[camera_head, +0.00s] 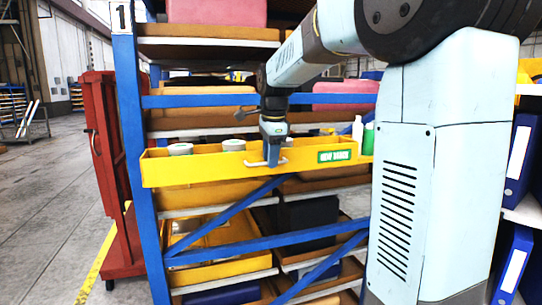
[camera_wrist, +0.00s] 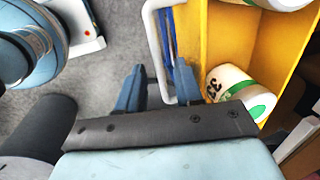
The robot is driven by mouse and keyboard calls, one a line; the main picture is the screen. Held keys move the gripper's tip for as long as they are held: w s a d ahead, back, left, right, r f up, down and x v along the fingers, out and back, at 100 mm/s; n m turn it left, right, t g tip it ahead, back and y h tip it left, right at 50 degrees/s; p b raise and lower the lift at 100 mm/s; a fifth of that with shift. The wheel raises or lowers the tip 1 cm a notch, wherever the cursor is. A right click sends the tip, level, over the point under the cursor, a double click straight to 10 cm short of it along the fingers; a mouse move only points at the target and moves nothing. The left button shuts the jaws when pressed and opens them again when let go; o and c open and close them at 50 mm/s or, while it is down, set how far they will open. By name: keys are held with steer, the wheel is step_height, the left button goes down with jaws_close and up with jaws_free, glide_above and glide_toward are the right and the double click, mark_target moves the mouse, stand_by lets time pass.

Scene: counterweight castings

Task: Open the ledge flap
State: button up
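The yellow ledge (camera_head: 215,169) runs across the blue rack, and its front wall, which looks like the flap, stands upright. A white bar handle (camera_head: 266,163) is on that front, left of a green label (camera_head: 334,156). My gripper (camera_head: 272,162) points down at the handle. In the wrist view my gripper (camera_wrist: 160,90) is open, with a clear gap between its two blue fingers. The white handle (camera_wrist: 157,55) reaches into this gap, nearer the right finger; I cannot tell if they touch. The yellow ledge (camera_wrist: 225,40) lies to the right.
A red cabinet (camera_head: 105,165) is left of the rack.

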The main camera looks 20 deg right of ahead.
jaws_close()
stand_by(1.2)
